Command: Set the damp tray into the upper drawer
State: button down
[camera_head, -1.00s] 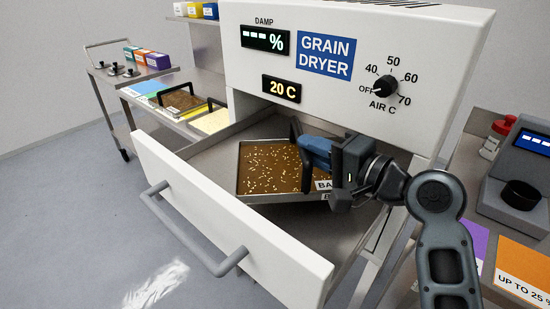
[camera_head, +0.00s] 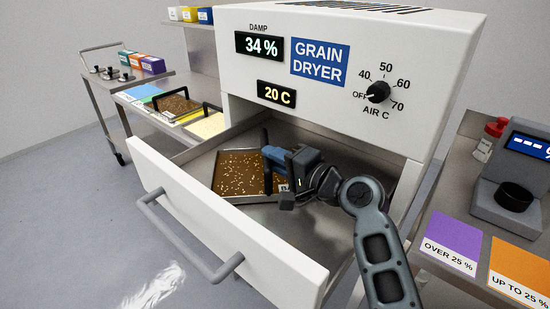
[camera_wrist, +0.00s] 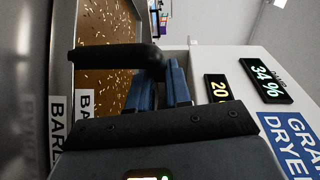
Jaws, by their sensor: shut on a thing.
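The damp tray (camera_head: 238,172) is a shallow metal tray of brown grain with pale kernels. It sits inside the pulled-out upper drawer (camera_head: 215,226) of the grain dryer, towards the left of the drawer floor. My gripper (camera_head: 270,162) is over the tray's right side. In the wrist view my gripper's blue fingers (camera_wrist: 162,85) are closed on the tray's black handle (camera_wrist: 112,55). The tray (camera_wrist: 103,30) also shows there with a partly hidden label starting "BARL". The damp display (camera_head: 260,45) reads 34 %.
The drawer's white front with a grey bar handle (camera_head: 190,235) faces me. A side table at left holds another grain tray (camera_head: 178,105). At right are a purple "over 25 %" mat (camera_head: 455,240), an orange "up to 25 %" mat (camera_head: 518,270) and a device with a blue screen (camera_head: 528,146).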

jog(key=shift+f, duration=0.1)
jog(key=c, duration=1.1)
grip_release()
jog(key=shift+o, duration=0.2)
jog(key=shift+s+d, duration=0.2)
jog(key=shift+d, duration=0.05)
jog(key=b+v, duration=0.2)
jog(key=v, duration=0.9)
jog(key=shift+s+d, duration=0.15)
